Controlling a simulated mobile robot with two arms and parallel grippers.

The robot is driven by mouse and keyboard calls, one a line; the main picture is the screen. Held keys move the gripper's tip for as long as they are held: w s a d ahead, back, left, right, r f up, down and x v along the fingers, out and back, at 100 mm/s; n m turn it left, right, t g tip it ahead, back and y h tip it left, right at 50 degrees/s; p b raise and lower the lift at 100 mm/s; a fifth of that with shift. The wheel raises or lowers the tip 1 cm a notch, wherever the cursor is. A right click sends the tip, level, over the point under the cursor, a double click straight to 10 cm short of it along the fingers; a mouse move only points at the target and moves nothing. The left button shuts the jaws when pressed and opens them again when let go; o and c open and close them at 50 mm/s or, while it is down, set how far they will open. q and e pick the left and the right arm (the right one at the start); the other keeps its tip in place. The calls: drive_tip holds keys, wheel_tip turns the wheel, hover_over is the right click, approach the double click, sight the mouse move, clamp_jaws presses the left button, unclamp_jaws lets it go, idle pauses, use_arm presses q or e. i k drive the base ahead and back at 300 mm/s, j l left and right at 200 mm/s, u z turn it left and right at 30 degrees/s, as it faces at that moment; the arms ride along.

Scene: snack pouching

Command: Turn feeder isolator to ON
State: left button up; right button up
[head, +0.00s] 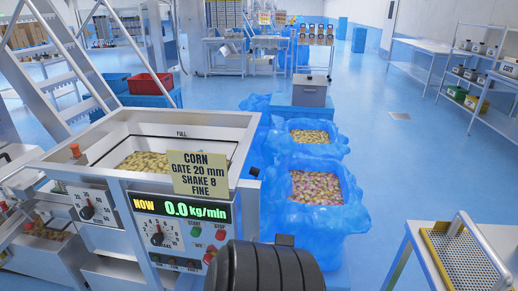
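The feeder (105,250) stands at the left, with a hopper of yellowish snack pieces on top. Its front panel has a green display (182,209) reading "NOW 0.0 kg/min". A shake dial (157,237) and a gate dial (87,212) have dark knobs. A small red control (209,255) sits low on the panel's right side, partly behind my arm. It may be the isolator; its label and position are too small to read. My black ribbed arm part covers the bottom centre. My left gripper is out of view.
A card (199,173) reads "CORN GATE 20 mm SHAKE 8 FINE". Blue-lined bins (345,215) of snacks stand right of the feeder. A table with a perforated tray (463,262) is at the lower right. The blue floor between is clear.

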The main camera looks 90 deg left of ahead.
sight(208, 257)
drive_tip(key=u, duration=3.2)
